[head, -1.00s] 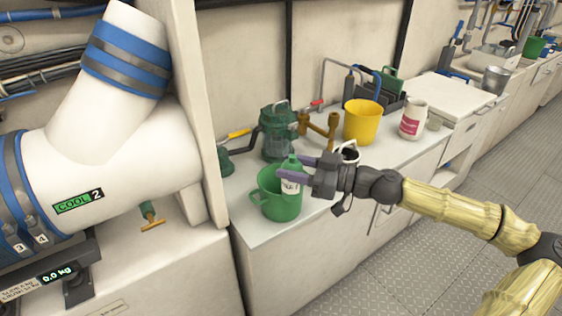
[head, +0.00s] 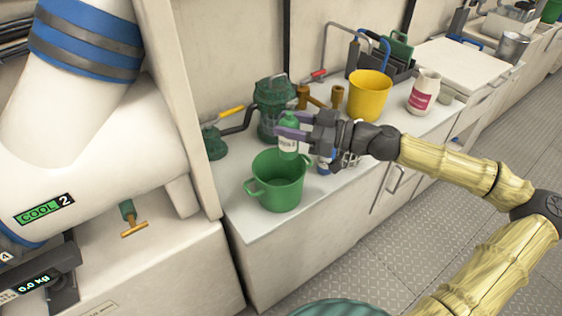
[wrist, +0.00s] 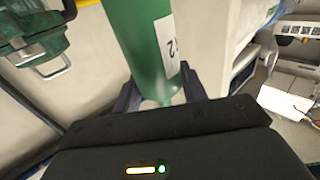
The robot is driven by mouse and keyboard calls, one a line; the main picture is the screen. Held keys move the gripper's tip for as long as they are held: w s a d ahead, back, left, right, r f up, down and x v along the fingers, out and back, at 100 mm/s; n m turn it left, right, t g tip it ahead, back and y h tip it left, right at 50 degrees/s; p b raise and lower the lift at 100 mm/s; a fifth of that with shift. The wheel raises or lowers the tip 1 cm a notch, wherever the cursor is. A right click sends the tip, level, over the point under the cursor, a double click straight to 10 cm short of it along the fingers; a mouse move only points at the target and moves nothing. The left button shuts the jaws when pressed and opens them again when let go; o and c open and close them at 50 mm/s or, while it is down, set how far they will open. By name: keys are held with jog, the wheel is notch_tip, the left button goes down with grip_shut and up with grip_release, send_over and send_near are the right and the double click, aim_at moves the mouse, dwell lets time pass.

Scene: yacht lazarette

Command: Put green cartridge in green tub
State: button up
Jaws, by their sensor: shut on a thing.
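The green cartridge (head: 289,123), with a white label, is upright in my gripper (head: 291,126). My gripper is shut on it, with a finger on either side in the wrist view. The cartridge (wrist: 145,45) fills the upper middle of that view. The green tub (head: 277,188) has side handles and stands at the near left part of the counter. In the head view the cartridge's lower end shows at the tub's far rim. I cannot tell how high it is above the rim. The wrist view does not show the tub.
A green pump-like housing (head: 272,105) and brass fittings (head: 337,96) stand behind my gripper. A yellow bucket (head: 369,96) and a white bottle (head: 424,92) stand to the right. A large white pipe (head: 90,130) fills the left. The counter (head: 240,218) is bare near the tub.

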aim_at(289, 159)
notch_tip(289, 159, down, 6)
jog(key=shift+b, duration=0.65)
jog(key=shift+f+b, duration=0.5)
jog(key=shift+f, duration=1.4)
jog(key=shift+s+f+b, duration=0.1)
jog(key=shift+f+b, duration=0.25)
jog(key=shift+f, duration=0.1)
